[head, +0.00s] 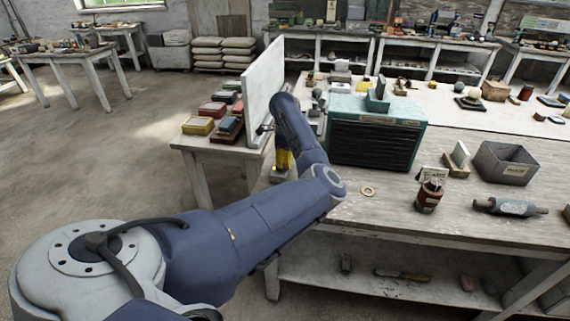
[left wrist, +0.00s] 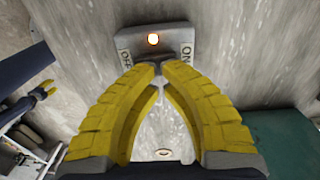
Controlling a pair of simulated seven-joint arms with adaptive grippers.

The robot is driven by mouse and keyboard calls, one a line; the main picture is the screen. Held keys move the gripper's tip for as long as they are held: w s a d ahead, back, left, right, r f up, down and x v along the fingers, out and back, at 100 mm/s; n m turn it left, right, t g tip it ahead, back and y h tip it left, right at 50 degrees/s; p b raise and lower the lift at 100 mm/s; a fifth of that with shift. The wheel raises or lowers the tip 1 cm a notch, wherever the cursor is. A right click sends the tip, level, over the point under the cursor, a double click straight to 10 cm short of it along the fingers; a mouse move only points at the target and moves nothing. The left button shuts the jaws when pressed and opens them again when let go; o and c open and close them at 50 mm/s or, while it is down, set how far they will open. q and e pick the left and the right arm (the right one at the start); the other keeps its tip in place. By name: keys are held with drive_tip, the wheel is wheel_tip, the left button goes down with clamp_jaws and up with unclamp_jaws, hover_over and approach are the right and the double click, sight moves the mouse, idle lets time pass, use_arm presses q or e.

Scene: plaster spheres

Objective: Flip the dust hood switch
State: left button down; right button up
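The switch (left wrist: 154,30) is a small grey box on the tabletop with a lit orange lamp and the labels OFF on the left and ON on the right in the left wrist view. In the head view its grey box (head: 280,175) is partly hidden under my left gripper (head: 283,162). The yellow fingertips (left wrist: 160,70) of that gripper are together at the box's near side, between the labels. They cover the lever, so its position and any grip on it are unclear. The teal dust hood (head: 376,140) stands to the right. A small yellow gripper (left wrist: 43,90), apparently my right one, shows far left.
An upright white panel (head: 264,90) stands just left of my left gripper. A wooden ring (head: 368,191), a brown pot (head: 429,195), a roller (head: 510,207) and a grey bin (head: 504,163) are on the table (head: 400,220). Boxes (head: 212,110) lie on a side table.

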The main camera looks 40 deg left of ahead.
use_arm(q)
drive_tip(key=shift+r, duration=0.1)
wheel_tip(320, 180, up, 14)
drive_tip(key=w+a, duration=0.1)
drive_tip(key=w, duration=0.1)
drive_tip(key=shift+w+a+f, duration=0.15)
drive_tip(key=shift+f, duration=0.05)
idle(0.3)
idle(0.3)
